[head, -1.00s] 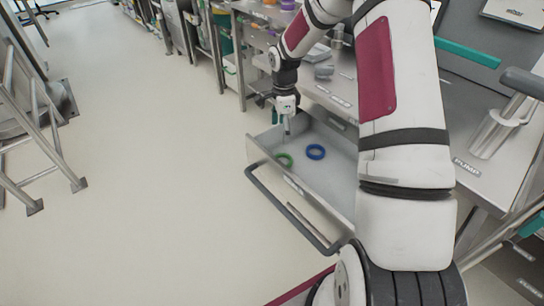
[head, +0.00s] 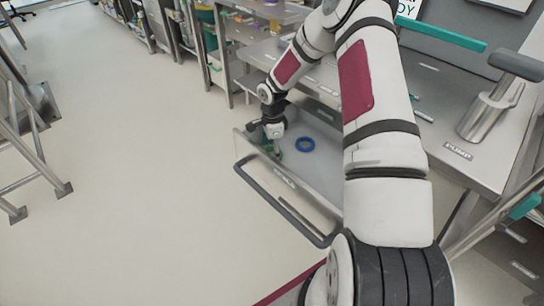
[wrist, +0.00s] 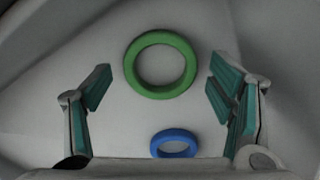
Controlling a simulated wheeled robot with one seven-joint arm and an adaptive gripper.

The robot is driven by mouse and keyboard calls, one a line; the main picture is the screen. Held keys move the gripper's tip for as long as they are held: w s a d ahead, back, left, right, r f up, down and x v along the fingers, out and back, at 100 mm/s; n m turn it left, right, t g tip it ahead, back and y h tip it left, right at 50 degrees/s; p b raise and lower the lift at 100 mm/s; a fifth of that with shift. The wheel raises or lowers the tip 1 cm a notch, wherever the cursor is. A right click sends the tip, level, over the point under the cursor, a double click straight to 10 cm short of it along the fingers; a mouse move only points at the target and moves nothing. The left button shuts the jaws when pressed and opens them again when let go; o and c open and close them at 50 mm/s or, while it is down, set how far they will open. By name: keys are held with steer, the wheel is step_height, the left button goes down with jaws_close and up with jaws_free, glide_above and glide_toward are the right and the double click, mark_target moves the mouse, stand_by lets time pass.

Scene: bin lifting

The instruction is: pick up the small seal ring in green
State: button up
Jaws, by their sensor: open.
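The green seal ring (wrist: 160,92) lies flat on the drawer floor in the wrist view, between the spread fingers and apart from both. My gripper (wrist: 160,68) is open and empty, with a teal-padded finger on each side of the ring. In the head view, my gripper (head: 274,150) reaches down into the open drawer (head: 262,168) near its front left end. It hides most or all of the green ring there. A blue ring (head: 298,144) lies just right of the gripper, and it shows below the green ring in the wrist view (wrist: 174,154).
The drawer's bar handle (head: 283,212) runs along its front. A steel counter (head: 440,125) with a pump dispenser (head: 490,112) stands at right. Shelving (head: 225,50) stands behind. The pale floor (head: 150,190) at left is clear, with a metal frame (head: 25,150) beyond.

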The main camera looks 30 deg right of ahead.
steer(key=shift+f, duration=0.35)
steer(key=shift+c, duration=0.2)
steer(key=c, duration=1)
